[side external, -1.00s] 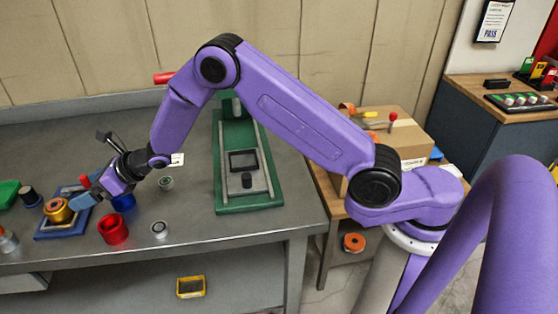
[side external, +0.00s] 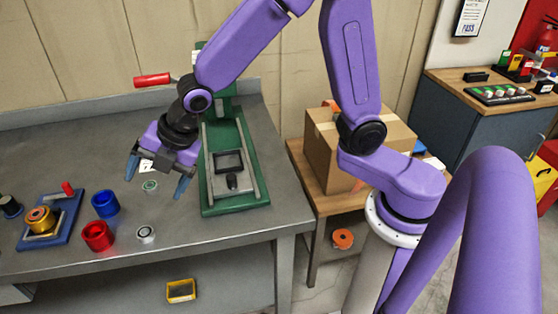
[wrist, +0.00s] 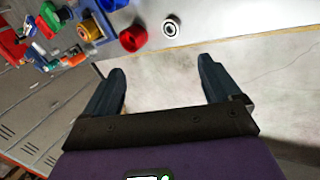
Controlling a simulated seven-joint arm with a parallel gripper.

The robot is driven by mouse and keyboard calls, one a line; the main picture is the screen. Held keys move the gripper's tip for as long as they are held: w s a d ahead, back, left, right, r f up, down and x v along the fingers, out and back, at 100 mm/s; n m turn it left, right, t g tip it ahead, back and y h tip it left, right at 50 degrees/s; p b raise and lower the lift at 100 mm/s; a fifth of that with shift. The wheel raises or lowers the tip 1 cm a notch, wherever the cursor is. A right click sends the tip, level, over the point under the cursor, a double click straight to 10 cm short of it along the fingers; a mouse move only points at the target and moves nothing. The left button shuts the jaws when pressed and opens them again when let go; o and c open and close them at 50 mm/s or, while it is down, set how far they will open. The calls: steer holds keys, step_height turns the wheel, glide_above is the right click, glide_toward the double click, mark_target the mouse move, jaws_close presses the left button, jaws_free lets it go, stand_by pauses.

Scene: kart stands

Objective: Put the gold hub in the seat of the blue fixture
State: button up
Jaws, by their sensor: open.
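The gold hub (side external: 41,217) sits on the blue fixture (side external: 66,218) at the left of the bench. A reddish ring shows at the hub's top. The hub looks upright, but whether it is fully down in the seat I cannot tell. In the wrist view the gold hub (wrist: 89,29) and the blue fixture (wrist: 108,24) are at the upper left. My gripper (side external: 159,180) is open and empty above the bench, to the right of the fixture and well apart from the hub. Its two fingers (wrist: 160,82) are spread wide in the wrist view, with nothing between them.
A blue cup (side external: 105,204), a red cup (side external: 98,236) and a silver bearing-like ring (side external: 145,234) stand right of the fixture. A green press (side external: 236,202) stands farther right. A black spool (side external: 10,206) is at the far left.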

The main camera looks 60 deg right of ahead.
steer(key=s+d+m+g+h, duration=0.1)
steer(key=s+d+m+g, duration=0.1)
steer(key=s+d+m, duration=0.4)
steer(key=s+d+r+m+g+h, duration=0.1)
steer(key=s+d+m, duration=0.4)
steer(key=s+d, duration=0.7)
steer(key=s+g+h, duration=0.1)
steer(key=s, duration=0.7)
steer(key=shift+s+d+m+g, duration=0.25)
steer(key=shift+d+m+g, duration=0.1)
steer(key=shift+m+g, duration=0.05)
steer(key=shift+r, duration=0.1)
